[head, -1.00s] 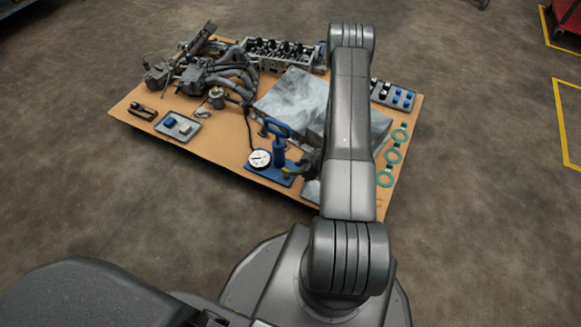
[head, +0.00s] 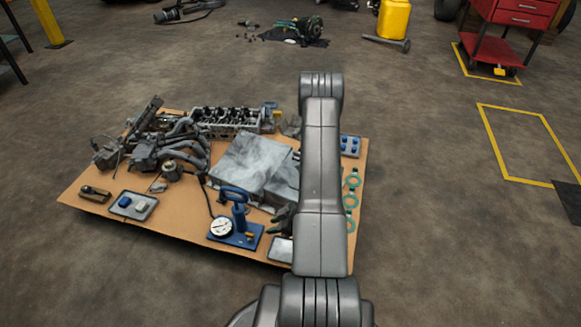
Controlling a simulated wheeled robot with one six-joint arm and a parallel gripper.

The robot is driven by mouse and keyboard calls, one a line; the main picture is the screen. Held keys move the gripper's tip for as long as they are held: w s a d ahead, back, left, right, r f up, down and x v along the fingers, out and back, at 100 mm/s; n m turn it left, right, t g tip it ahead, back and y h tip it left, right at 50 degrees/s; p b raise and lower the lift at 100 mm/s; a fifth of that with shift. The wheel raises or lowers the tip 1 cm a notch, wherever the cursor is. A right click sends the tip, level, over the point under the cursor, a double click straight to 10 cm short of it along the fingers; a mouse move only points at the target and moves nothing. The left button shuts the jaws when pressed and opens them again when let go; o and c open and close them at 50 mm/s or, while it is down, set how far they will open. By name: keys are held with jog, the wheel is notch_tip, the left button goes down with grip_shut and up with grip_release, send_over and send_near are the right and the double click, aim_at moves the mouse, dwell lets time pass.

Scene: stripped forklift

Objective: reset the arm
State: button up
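My grey arm rises from the bottom of the head view to a bent joint at the top, in front of the right part of a brown board. The links beyond that joint are mostly hidden behind the upright link. A dark, finger-like shape at the arm's left edge, just right of the blue gauge stand, may be my gripper (head: 283,219). It is too small and too covered to tell whether it is open or shut, or whether it touches anything.
The brown board (head: 82,197) carries an engine part (head: 228,118), a grey sheet-covered block (head: 250,165), a blue gauge stand (head: 236,237), a small tray (head: 133,205) and green rings (head: 350,200). A red cart (head: 510,15) stands far right. Floor around the board is clear.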

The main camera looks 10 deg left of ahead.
aim_at(250, 234)
jog(key=b+x, duration=0.4)
jog(key=x, duration=0.9)
jog(key=shift+w+a+f, duration=0.1)
jog(key=shift+a+f, duration=0.05)
